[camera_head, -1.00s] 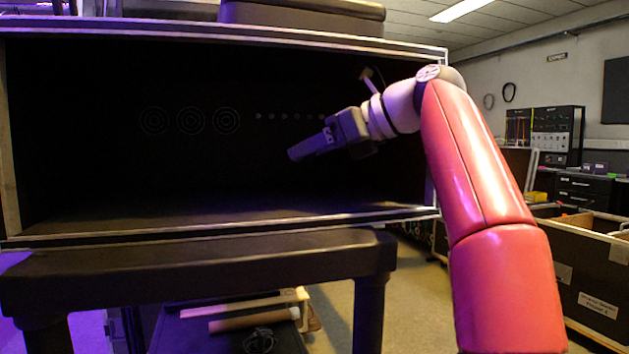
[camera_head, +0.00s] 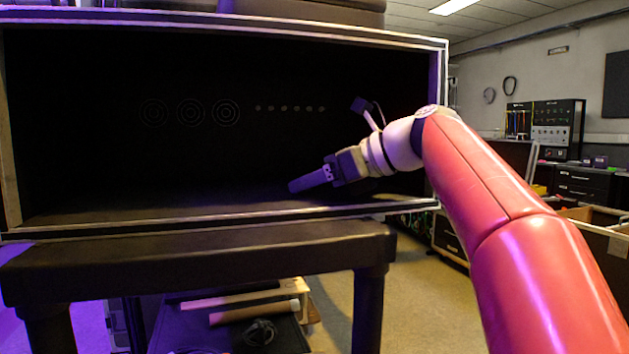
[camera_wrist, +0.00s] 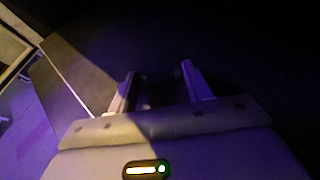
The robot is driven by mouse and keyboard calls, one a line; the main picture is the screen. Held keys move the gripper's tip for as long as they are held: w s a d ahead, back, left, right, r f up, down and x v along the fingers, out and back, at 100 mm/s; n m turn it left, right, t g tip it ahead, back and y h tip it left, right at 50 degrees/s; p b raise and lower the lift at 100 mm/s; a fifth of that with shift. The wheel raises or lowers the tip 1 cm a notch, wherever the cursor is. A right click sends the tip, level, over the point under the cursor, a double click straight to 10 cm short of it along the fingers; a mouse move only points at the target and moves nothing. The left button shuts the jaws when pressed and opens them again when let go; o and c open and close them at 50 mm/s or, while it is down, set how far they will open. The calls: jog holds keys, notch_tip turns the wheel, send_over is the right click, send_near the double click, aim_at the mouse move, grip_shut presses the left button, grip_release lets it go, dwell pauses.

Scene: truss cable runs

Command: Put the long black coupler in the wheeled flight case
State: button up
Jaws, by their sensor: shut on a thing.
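My gripper (camera_head: 312,180) is inside a large, dark, open-fronted case with pale metal edges (camera_head: 250,211), low near its floor and right of its middle. The fingers point left and slightly down. In the wrist view the fingers (camera_wrist: 158,85) stand apart with a dark thing (camera_wrist: 154,96) between them, which looks like the long black coupler. Its full shape and ends are lost in shadow. At the lower right of the head view is an open-topped dark case (camera_head: 606,236), mostly behind my arm; no wheels show on it.
The open-fronted case rests on a black stand (camera_head: 200,262). Tubes and a coiled black cable (camera_head: 260,331) lie on a low surface below. Drawers and equipment (camera_head: 558,125) stand at the right back. Bare floor (camera_head: 415,300) shows right of the stand.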

jog(key=shift+f, duration=0.2)
jog(key=o, duration=1.1)
jog(key=shift+w, duration=0.1)
jog(key=shift+c, duration=0.2)
jog(key=shift+r, duration=0.15)
jog(key=v, duration=1.2)
